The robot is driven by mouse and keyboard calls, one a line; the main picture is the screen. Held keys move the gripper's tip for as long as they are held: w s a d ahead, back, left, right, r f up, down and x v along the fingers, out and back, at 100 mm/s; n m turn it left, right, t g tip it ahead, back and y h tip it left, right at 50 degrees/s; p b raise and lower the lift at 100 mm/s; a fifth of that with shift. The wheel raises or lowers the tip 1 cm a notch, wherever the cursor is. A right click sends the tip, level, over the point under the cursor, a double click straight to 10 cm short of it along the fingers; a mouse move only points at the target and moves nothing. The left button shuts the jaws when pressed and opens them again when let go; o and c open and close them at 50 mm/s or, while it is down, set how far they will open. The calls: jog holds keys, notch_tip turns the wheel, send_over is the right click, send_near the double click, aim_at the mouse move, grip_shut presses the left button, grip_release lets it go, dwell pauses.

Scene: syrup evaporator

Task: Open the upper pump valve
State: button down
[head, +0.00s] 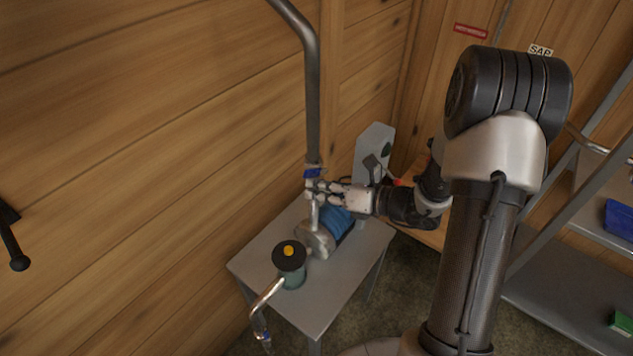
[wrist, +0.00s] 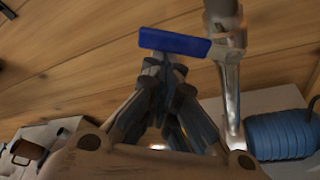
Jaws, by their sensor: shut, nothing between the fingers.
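The upper pump valve has a blue handle (head: 313,172) on the vertical pipe above the pump; in the wrist view the handle (wrist: 174,42) is a flat blue bar reaching left from the valve body (wrist: 228,45). My gripper (head: 316,188) is beside the pipe, just below the handle. In the wrist view my gripper (wrist: 165,66) is shut and empty, its fingertips close to the bar's underside in the picture. I cannot tell whether they touch it. The pump has a silver head (head: 316,240) and a blue motor (head: 338,220), partly hidden by my gripper.
The pump stands on a small grey table (head: 318,290) against the wooden wall. A grey box (head: 374,146) stands behind. Metal shelves (head: 560,300) are at right.

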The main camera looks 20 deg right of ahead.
aim_at(310, 174)
jog(key=r+m+p, duration=0.1)
jog(key=p, duration=0.1)
jog(key=d+r+m+y+p, duration=0.1)
jog(key=m+p, duration=0.1)
jog(key=w+r+m+y+p, duration=0.1)
jog(key=p, duration=0.1)
jog(key=shift+d+r, duration=0.15)
jog(key=shift+r, duration=0.1)
jog(key=shift+w+d+r+m+y+p, duration=0.35)
jog(key=shift+m+p, duration=0.25)
jog(key=shift+m, duration=0.2)
jog(key=shift+w+d+r+m+y+p, duration=0.15)
jog(key=shift+w+d+r+m+p, duration=0.1)
jog(key=shift+d+r+m+p, duration=0.4)
jog(key=shift+a+f, duration=0.1)
jog(key=shift+f, duration=0.15)
